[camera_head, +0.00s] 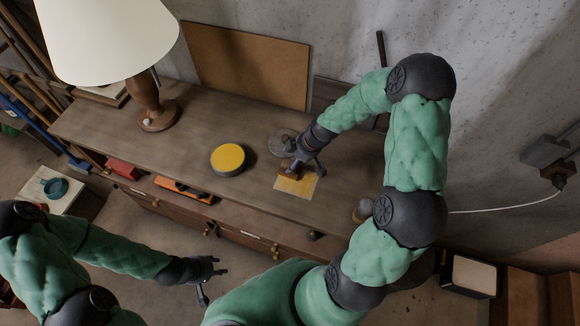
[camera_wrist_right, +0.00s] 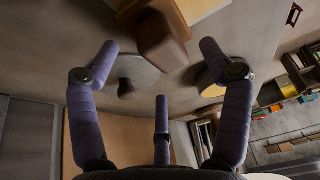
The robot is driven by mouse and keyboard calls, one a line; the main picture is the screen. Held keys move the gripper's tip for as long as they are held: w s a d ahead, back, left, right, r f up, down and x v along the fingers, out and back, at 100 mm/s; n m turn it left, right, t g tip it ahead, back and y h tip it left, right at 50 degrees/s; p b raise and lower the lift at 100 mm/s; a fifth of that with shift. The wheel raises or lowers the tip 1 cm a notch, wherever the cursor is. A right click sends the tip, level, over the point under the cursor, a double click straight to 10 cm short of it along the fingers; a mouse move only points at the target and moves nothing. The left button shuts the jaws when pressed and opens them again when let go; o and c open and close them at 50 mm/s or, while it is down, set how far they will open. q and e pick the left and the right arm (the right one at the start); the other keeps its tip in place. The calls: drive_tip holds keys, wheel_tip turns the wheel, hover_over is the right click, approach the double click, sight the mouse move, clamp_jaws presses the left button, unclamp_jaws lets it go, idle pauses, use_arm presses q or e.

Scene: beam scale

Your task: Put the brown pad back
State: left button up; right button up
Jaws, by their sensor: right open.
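A brown block, which looks like the brown pad (camera_head: 289,164), stands at the yellow square (camera_head: 296,186) on the wooden desk, partly hidden by my right gripper (camera_head: 306,169). In the right wrist view the brown block (camera_wrist_right: 163,42) lies beyond the spread fingers (camera_wrist_right: 158,62), between their lines, with no finger closed on it. The right gripper is open and low over the desk. My left gripper (camera_head: 212,280) is open and empty, in front of the desk and away from the block.
A round yellow-topped disc (camera_head: 228,158) sits left of the square. A grey disc with a knob (camera_head: 281,141) lies behind the right gripper; it also shows in the right wrist view (camera_wrist_right: 137,72). A lamp (camera_head: 152,105) stands at the desk's left. Bare desk lies between lamp and yellow disc.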

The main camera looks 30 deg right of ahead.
drive_tip(key=shift+x, duration=1)
drive_tip(key=c, duration=1.4)
drive_tip(key=shift+r, duration=0.15)
drive_tip(key=shift+w+r, duration=0.1)
drive_tip(key=shift+r, duration=0.5)
drive_tip(key=s+a+r, duration=0.3)
drive_tip(key=r, duration=0.1)
drive_tip(key=s+a+r, duration=0.3)
drive_tip(key=a, duration=0.1)
drive_tip(key=s+a+r, duration=0.3)
drive_tip(key=r, duration=0.1)
drive_tip(key=shift+a+r, duration=0.3)
drive_tip(key=shift+a, duration=0.1)
